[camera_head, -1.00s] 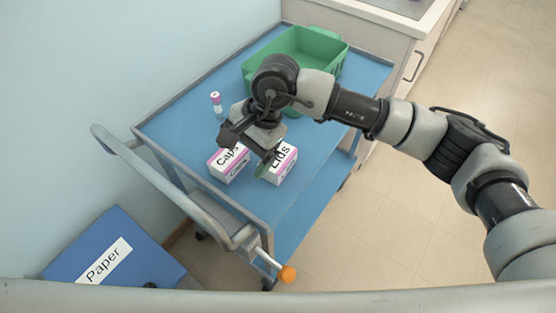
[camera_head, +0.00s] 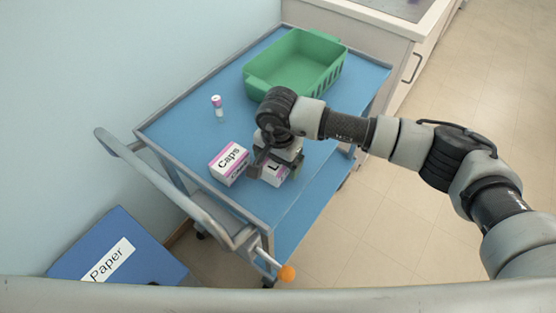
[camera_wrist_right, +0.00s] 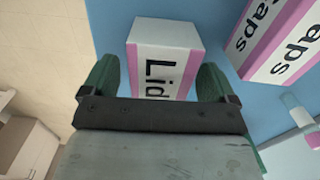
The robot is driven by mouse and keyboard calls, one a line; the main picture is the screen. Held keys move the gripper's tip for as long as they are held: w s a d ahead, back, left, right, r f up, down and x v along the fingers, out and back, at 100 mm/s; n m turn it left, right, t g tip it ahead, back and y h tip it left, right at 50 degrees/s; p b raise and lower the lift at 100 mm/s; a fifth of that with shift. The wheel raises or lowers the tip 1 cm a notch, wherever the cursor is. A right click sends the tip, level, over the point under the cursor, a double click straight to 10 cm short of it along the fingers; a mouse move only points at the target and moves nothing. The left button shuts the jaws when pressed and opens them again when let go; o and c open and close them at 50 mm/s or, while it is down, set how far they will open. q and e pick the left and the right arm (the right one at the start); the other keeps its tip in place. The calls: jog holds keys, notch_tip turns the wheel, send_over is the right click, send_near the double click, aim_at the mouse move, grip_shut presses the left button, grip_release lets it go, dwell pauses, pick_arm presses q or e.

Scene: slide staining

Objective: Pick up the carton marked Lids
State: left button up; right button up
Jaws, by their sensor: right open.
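The Lids carton (camera_head: 273,177), white with a pink edge, stands on the blue cart top and is partly hidden under my right gripper (camera_head: 272,170) in the head view. In the right wrist view the Lids carton (camera_wrist_right: 165,55) lies between the two green fingertips of my open right gripper (camera_wrist_right: 163,75), with a finger on each side and small gaps. The lower part of its label is hidden by the gripper body. My left gripper is not in view.
The Caps carton (camera_head: 229,163) stands close to the left of the Lids carton; it also shows in the wrist view (camera_wrist_right: 280,45). A pink-capped tube (camera_head: 217,107) stands farther back. A green bin (camera_head: 297,64) sits at the back of the cart (camera_head: 180,122). A blue Paper box (camera_head: 118,255) is lower left.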

jog(key=shift+f, duration=0.8)
jog(key=c, duration=1)
jog(key=shift+r, duration=0.1)
